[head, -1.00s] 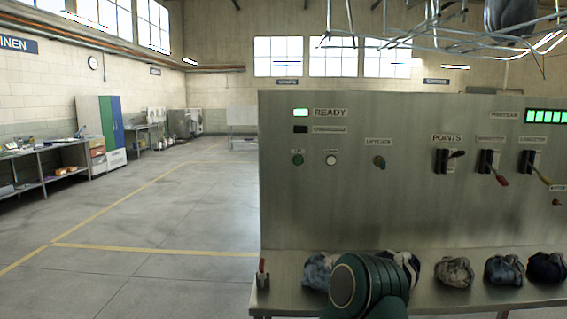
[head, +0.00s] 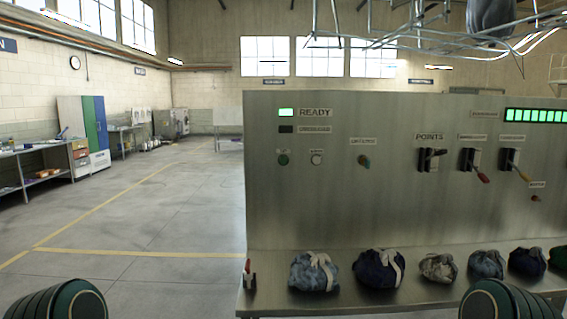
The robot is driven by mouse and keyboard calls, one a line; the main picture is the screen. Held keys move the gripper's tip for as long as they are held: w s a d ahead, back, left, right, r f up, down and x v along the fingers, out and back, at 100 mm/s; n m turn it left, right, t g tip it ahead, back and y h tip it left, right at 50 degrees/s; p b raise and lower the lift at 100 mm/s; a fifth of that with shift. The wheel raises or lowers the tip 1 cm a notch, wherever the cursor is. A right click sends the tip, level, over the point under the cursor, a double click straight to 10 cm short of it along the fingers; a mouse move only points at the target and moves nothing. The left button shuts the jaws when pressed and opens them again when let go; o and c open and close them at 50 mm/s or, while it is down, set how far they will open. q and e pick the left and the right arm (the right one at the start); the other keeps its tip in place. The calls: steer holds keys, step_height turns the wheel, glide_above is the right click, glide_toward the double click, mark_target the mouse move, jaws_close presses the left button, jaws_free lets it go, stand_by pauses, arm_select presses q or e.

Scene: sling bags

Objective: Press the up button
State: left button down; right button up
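A grey metal control panel (head: 380,205) stands ahead and to the right. At its upper left are a green round button (head: 283,159) and a white round button (head: 316,159) side by side. Each has a small label above it, too small to read surely; the green one's may read "UP". A lit green lamp (head: 286,112) beside the word READY is above them. Neither gripper is in view; only rounded dark green parts of my arms show at the lower left and lower right edges, well below the buttons.
A shelf (head: 340,299) along the panel's foot holds several cloth bags, including a light blue one (head: 305,275) and a navy one (head: 372,272). A small red-handled lever (head: 249,276) stands at the shelf's left end. Open floor (head: 150,220) lies left of the panel.

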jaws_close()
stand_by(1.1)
